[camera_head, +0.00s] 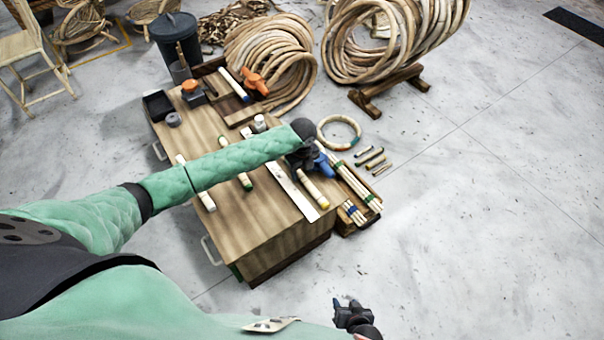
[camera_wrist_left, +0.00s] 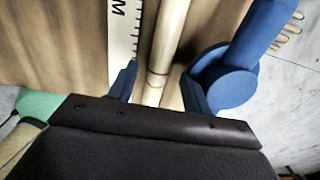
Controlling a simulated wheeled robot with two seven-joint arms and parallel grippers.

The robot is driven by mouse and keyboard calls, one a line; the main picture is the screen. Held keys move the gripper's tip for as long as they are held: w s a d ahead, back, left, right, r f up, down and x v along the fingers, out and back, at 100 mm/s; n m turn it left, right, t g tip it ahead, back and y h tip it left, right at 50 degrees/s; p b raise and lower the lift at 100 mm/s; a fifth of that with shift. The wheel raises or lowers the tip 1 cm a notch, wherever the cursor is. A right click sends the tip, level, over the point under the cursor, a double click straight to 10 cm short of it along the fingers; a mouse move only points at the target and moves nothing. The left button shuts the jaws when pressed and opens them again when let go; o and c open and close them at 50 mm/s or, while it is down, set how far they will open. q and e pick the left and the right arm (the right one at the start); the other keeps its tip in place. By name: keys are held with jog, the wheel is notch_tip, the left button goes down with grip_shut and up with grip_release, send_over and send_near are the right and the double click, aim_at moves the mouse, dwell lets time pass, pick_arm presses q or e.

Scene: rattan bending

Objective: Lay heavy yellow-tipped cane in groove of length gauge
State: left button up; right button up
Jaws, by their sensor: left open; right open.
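The yellow-tipped cane (camera_head: 312,188) shows on the workbench, its yellow end toward the front right. It lies beside the white marked length gauge (camera_head: 287,183), parallel to it; I cannot tell whether it rests in the groove. My left gripper (camera_head: 303,164) is over both. In the left wrist view the cane (camera_wrist_left: 165,45) runs between the open blue fingers (camera_wrist_left: 160,88), and the gauge (camera_wrist_left: 124,35) is on its left. The cane's far part is hidden by my arm in the head view. My right gripper (camera_head: 345,304) is open and empty, off the bench at bottom right.
A green-tipped cane (camera_head: 235,163) and another cane (camera_head: 204,196) lie further left on the bench (camera_head: 250,215). Rattan coils (camera_head: 268,52) are behind.

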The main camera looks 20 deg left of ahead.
aim_at(302, 175)
pick_arm(q)
notch_tip(302, 175, up, 10)
jog(key=s+d+f+n+h, duration=0.1)
jog(key=s+d+f, duration=0.1)
jog(key=d, duration=0.1)
jog(key=s+d+f+n+t+h, duration=0.1)
jog(key=s+d+f+n, duration=0.1)
jog(key=d+f, duration=0.1)
jog(key=s+d+f+n+h, duration=0.1)
jog(key=s+d+f, duration=0.2)
jog(key=d, duration=0.1)
jog(key=shift+d+n+t, duration=0.25)
jog(key=shift+n+t, duration=0.05)
jog(key=s+d+f+n+t+h, duration=0.2)
jog(key=s+d+f+n, duration=0.3)
jog(key=s+d+n, duration=0.15)
jog(key=s+a+f+n+t, duration=0.1)
jog(key=s+f+n, duration=0.3)
jog(key=s, duration=0.3)
jog(key=s+a+f+n+t, duration=0.1)
jog(key=s+f+n, duration=0.3)
jog(key=s, duration=0.3)
jog(key=s+a+f+n+t+y, duration=0.1)
jog(key=s+f+n, duration=0.3)
jog(key=s, duration=0.3)
jog(key=shift+s+f, duration=0.2)
jog(key=shift+f, duration=0.05)
pick_arm(e)
jog(key=shift+w+r, duration=0.3)
jog(key=shift+r, duration=0.2)
